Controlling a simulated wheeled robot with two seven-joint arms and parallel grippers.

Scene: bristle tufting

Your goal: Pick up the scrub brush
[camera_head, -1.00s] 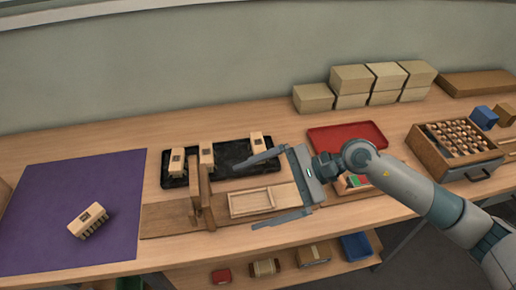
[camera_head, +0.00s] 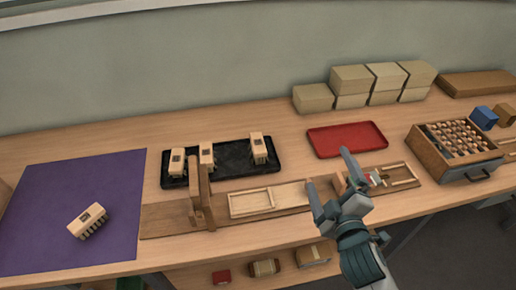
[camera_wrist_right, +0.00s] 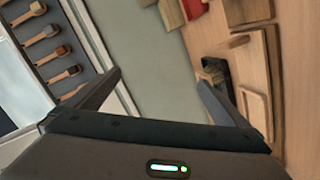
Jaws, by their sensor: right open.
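A block brush (camera_head: 88,220) with a pale wooden back and dark bristles lies on the purple mat (camera_head: 60,180) at the left. Similar block brushes (camera_head: 177,160), (camera_head: 207,155) and (camera_head: 259,148) stand on the black tray (camera_head: 230,159). I cannot tell which of these is called the scrub brush. My right gripper (camera_head: 328,168) is open and empty above the bench's front right, well away from the brushes. Its fingers also show in the right wrist view (camera_wrist_right: 160,78). My left gripper is out of view.
A wooden jig with an upright post (camera_head: 199,195) stands before the black tray. A red tray (camera_head: 346,139), stacked boxes (camera_head: 351,79) and a wooden peg case (camera_head: 433,156) are to the right. A lower shelf holds a red box (camera_head: 221,277) and a roll (camera_head: 264,267).

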